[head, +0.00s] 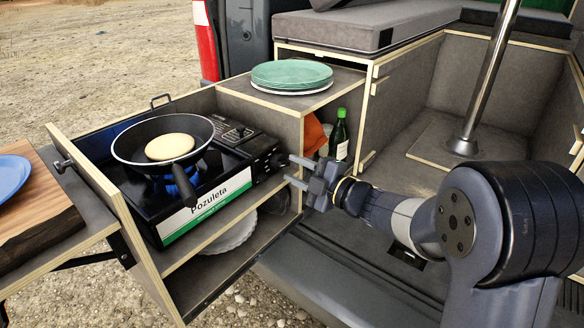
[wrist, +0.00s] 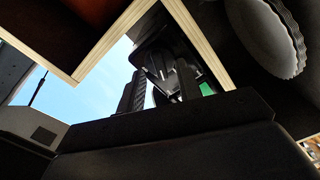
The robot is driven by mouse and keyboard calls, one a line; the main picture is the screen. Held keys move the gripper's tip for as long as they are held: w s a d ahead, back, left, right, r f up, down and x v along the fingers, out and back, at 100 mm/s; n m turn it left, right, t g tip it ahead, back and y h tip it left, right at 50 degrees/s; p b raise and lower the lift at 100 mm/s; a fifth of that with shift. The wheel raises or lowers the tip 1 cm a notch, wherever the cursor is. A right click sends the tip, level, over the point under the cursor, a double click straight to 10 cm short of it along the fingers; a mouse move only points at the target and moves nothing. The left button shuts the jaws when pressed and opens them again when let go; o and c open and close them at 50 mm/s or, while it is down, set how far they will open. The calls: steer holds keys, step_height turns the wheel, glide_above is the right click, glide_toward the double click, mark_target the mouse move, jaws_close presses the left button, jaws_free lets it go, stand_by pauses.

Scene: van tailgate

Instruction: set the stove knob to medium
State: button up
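The black camping stove (head: 232,172) sits in the pull-out unit, with a white and green "Pozuleta" label on its front. Its dark knob (head: 277,160) is at the right end of that front, by my gripper's fingertips. My gripper (head: 287,171) is open, with its two fingers apart and pointing left at the stove. In the wrist view, the dark knob (wrist: 160,66) shows beyond and between the fingers (wrist: 160,92); I cannot tell whether they touch it. The knob's setting is not readable. Blue flame (head: 176,184) shows under the pan.
A black frying pan (head: 123,152) holding a pancake (head: 170,147) stands on the burner, its handle toward the front. Green plates (head: 291,74) lie on the shelf above. A green bottle (head: 339,136) stands behind my gripper. A wooden board with a blue plate (head: 12,174) is at left.

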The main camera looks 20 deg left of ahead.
steer(key=v, duration=0.9)
steer(key=shift+p, duration=0.35)
steer(key=b+x, duration=0.1)
steer(key=x, duration=0.9)
steer(key=shift+a, duration=0.25)
steer(key=shift+w+a+n+b, duration=0.1)
steer(key=shift+w+n+b, duration=0.05)
steer(key=shift+n+b, duration=1)
steer(key=shift+r+p, duration=0.15)
steer(key=shift+p, duration=0.2)
